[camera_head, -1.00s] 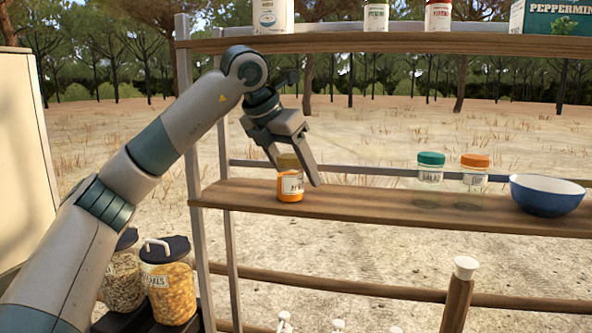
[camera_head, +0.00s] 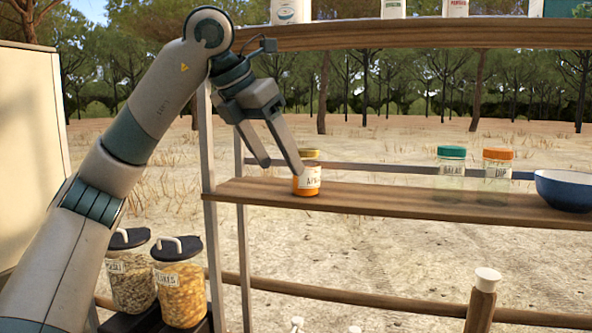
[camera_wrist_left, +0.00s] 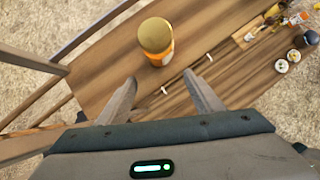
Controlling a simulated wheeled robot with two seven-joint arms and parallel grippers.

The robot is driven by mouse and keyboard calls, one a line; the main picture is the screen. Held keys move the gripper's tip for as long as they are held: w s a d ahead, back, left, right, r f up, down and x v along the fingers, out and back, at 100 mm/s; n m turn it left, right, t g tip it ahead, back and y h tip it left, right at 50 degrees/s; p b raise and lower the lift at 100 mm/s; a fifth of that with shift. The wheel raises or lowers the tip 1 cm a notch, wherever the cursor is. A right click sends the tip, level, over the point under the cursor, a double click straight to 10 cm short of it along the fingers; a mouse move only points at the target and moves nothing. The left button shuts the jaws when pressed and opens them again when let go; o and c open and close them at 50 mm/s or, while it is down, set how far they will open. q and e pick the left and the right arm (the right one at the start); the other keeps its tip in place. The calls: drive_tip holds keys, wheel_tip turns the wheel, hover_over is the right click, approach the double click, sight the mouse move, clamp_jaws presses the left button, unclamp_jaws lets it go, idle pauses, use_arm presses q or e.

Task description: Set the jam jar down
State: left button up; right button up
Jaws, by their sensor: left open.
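The jam jar (camera_head: 307,180), orange with a gold lid and a white label, stands upright on the left part of the middle wooden shelf (camera_head: 400,202). My left gripper (camera_head: 283,168) is open and empty, just left of the jar, its fingers apart from each other. In the left wrist view the jar (camera_wrist_left: 156,40) stands beyond the two spread fingertips (camera_wrist_left: 165,85), clear of them. My right gripper does not show.
A green-lidded jar (camera_head: 450,176), an orange-lidded jar (camera_head: 496,176) and a blue bowl (camera_head: 563,190) stand to the right on the same shelf. An upper shelf (camera_head: 400,36) runs above. The shelf between jam jar and green-lidded jar is clear.

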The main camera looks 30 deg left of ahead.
use_arm(q)
drive_tip(key=shift+s+a+b, duration=0.2)
drive_tip(key=shift+s+a, duration=0.05)
drive_tip(key=shift+s, duration=0.7)
drive_tip(key=shift+s+a+b, duration=0.2)
drive_tip(key=shift+s, duration=0.75)
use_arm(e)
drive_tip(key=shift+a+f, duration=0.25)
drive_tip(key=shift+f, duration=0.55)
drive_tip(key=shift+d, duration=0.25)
